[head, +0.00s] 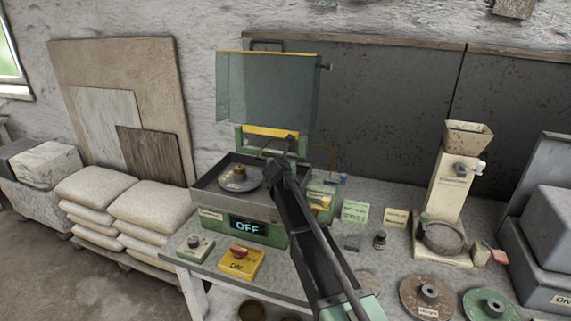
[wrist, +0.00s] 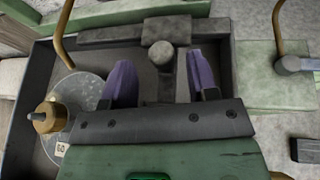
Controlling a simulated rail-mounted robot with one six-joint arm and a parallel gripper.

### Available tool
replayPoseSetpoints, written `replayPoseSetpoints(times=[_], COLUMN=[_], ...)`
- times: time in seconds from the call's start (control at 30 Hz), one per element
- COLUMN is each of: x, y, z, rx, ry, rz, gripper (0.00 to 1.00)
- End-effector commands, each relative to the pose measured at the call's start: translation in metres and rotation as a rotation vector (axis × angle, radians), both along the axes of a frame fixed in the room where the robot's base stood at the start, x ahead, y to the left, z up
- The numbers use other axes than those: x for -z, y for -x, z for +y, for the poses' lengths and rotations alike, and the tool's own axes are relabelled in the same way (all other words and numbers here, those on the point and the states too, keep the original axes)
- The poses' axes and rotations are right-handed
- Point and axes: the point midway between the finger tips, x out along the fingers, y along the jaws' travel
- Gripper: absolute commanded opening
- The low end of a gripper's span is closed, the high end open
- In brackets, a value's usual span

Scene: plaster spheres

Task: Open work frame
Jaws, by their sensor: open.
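The green machine (head: 262,236) stands on the bench, with a dark open-topped tray (head: 212,197) and a lit display reading OFF. Its translucent guard (head: 265,90) is raised. What looks like the work frame is a dark metal bar (wrist: 110,36) with a rounded grey knob (wrist: 161,53) and a short stem, in the wrist view. My gripper (wrist: 161,80) is open, its purple fingers on either side of the stem below the knob; contact cannot be told. In the head view my dark arm covers the machine's right part, and the fingertips are not clear.
A grey disc (wrist: 80,88) with a brass hub lies left of my fingers in the tray. Curved brass pipes (wrist: 63,35) stand close by. A hopper machine (head: 449,195) stands right.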

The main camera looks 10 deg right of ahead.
Motion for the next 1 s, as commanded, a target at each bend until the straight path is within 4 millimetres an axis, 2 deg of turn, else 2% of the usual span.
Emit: replayPoseSetpoints(times=[0.1,0.3,0.43,0.67,0.77,0.87,0.97,1.0], x=[-0.016,-0.034,-0.036,-0.035,-0.03,-0.013,0.014,0.025], y=[0.028,0.071,0.081,0.08,0.092,0.13,0.194,0.225], z=[0.006,0.017,0.021,0.021,0.011,-0.018,-0.055,-0.066], rx=[-0.002,-0.001,-0.001,0.0,0.054,0.255,0.614,0.794], ry=[-0.001,0.0,-0.001,-0.001,-0.076,-0.343,-0.742,-0.913], rz=[0.0,0.0,0.0,0.0,0.009,0.035,0.059,0.061], gripper=[0.54,0.54,0.54,0.54,0.54,0.54,0.54,0.54])
